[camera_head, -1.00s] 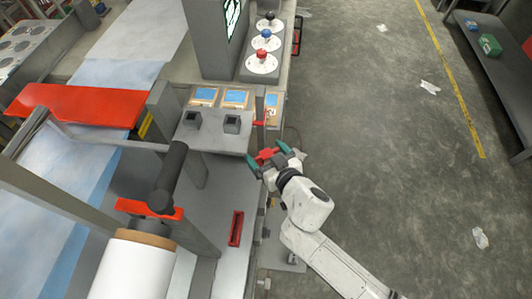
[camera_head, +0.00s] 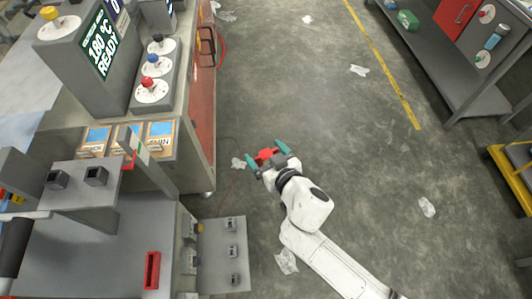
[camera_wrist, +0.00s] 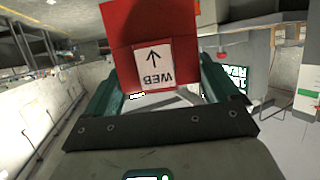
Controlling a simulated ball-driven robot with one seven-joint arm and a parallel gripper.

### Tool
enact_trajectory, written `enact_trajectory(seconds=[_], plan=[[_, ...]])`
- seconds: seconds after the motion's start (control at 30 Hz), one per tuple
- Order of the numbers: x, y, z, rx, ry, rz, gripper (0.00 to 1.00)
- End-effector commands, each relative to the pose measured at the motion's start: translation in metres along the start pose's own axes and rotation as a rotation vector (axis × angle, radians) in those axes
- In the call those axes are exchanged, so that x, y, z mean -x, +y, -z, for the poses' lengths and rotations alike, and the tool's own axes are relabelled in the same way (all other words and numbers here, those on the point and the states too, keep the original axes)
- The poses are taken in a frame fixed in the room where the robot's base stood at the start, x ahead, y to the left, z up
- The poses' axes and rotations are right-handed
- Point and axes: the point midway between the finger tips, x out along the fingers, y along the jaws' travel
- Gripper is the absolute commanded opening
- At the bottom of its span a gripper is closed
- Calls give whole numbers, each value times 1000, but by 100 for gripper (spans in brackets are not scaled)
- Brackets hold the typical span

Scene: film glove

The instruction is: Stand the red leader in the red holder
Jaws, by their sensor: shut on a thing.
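The red leader (camera_head: 266,155) is a red block held between the teal fingers of my gripper (camera_head: 267,156). In the wrist view the leader (camera_wrist: 150,35) shows a white label with an arrow and the word WEB, upside down. My gripper is shut on it, over open floor to the right of the machine. A narrow red frame with a dark slot, which looks like the red holder (camera_head: 152,270), sits on the grey machine deck at the lower left. It appears empty. The gripper is apart from it, up and to its right.
A low grey plate (camera_head: 222,255) with several small posts lies beside the machine. A console with knobs (camera_head: 152,92) stands behind. The floor (camera_head: 330,120) is mostly clear, with scraps.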

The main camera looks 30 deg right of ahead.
Motion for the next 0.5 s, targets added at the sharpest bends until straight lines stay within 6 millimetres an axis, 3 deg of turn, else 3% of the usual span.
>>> enact_trajectory(seconds=[0.1,0.27,0.5], plan=[[0,0,1,0,1,0,58],[-7,-18,-2,10,2,34,58],[-18,-57,-7,40,2,115,58]])
